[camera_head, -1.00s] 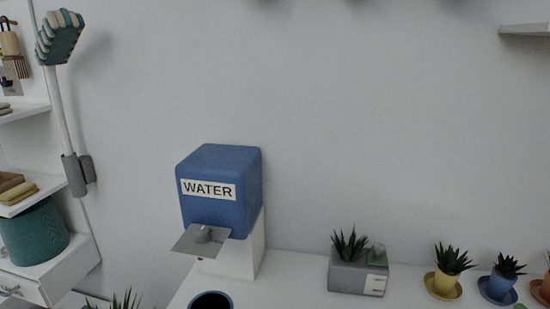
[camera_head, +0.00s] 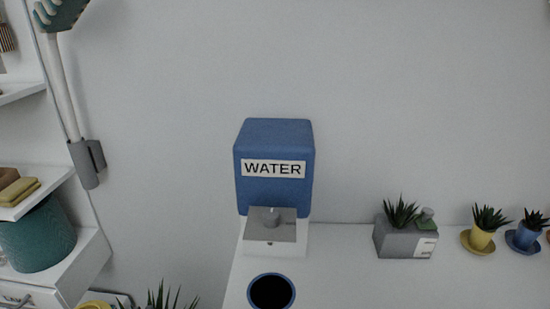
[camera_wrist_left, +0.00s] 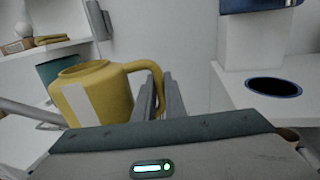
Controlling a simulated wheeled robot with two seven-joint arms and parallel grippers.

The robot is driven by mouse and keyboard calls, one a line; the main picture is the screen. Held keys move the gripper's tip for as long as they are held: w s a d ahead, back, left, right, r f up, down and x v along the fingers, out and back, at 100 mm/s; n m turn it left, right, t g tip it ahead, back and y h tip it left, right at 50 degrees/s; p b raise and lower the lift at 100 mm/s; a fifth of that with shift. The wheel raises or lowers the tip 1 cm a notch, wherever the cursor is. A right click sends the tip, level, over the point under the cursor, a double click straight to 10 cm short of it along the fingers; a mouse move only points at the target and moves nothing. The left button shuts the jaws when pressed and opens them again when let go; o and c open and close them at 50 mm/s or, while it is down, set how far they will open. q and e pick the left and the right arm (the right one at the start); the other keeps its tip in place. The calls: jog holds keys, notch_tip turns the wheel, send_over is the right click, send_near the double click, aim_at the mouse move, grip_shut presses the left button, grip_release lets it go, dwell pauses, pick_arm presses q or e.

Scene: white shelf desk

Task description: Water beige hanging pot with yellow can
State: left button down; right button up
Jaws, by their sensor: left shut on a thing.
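The yellow can (camera_wrist_left: 100,95) is large in the left wrist view, upright, with a pale stripe and its handle towards the right. My left gripper (camera_wrist_left: 162,95) is shut on the can's handle. A bit of yellow, probably the can's rim (camera_head: 92,305), shows at the bottom left edge of the head view. The blue water dispenser (camera_head: 274,165) stands on the white desk, with a metal plate (camera_head: 270,228) at its front. The beige hanging pot is not in either view. My right gripper is not in view.
A dark round opening with a blue rim (camera_head: 271,274) is in the desk in front of the dispenser. A grey planter (camera_head: 403,240) and small yellow (camera_head: 481,238) and blue (camera_head: 523,237) pots stand to the right. White shelves with a teal basket (camera_head: 38,238) are at the left.

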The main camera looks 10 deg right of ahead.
pick_arm(q)
jog(key=shift+a, duration=0.1)
jog(key=shift+r, duration=0.1)
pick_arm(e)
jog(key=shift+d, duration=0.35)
